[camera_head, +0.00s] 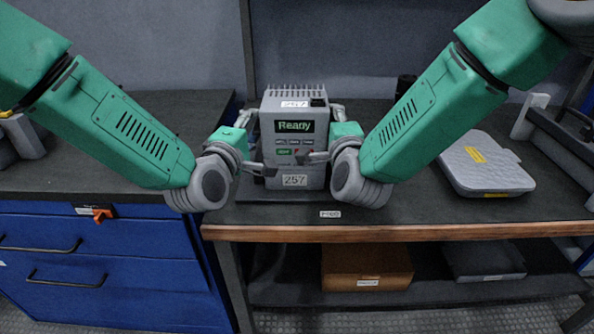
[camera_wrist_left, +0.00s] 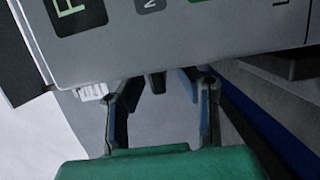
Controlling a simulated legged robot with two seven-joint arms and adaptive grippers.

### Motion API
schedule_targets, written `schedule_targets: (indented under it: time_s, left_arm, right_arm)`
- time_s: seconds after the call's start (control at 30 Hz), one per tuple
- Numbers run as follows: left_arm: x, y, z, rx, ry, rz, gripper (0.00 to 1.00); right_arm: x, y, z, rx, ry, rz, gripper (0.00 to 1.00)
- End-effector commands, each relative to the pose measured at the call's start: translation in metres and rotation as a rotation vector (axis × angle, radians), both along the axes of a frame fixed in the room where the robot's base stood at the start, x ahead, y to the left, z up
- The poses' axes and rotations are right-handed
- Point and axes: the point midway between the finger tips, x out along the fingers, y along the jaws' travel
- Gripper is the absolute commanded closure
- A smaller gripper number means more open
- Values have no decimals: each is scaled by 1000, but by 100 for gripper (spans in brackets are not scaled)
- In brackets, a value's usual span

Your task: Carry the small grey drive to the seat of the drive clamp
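The small grey drive (camera_head: 283,107) stands upright on the bench, with a lit green "Ready" display, buttons and a "257" label. Its face fills the top of the left wrist view (camera_wrist_left: 190,50). My left gripper (camera_head: 262,168) is at its left side. In the left wrist view its two fingers (camera_wrist_left: 160,88) stand apart, close to the drive's edge, with a small dark piece between them; contact cannot be told. My right gripper (camera_head: 316,157) is at the drive's right side, its fingers mostly hidden by the wrist. I cannot identify the drive clamp for certain.
A flat light-grey case (camera_head: 484,166) lies on the bench at right, and a dark rail-like fixture (camera_head: 556,140) stands beyond it. A grey block (camera_head: 23,135) is at far left.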

Motion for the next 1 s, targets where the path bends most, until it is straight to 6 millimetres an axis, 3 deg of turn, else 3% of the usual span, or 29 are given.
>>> schedule_targets:
  time_s: [0.3,0.5,0.73,1.0]
  left_arm:
    - [-63,26,-1,-3,4,1,70]
    - [-89,36,-1,-2,2,0,70]
    - [-97,39,-1,-2,0,0,70]
    - [-96,39,-1,-2,0,0,70]
  right_arm:
    - [0,0,0,0,0,-1,70]
    - [0,0,0,0,0,-1,70]
    - [-11,-1,-1,0,3,0,70]
    - [-66,-2,-1,-2,4,0,70]
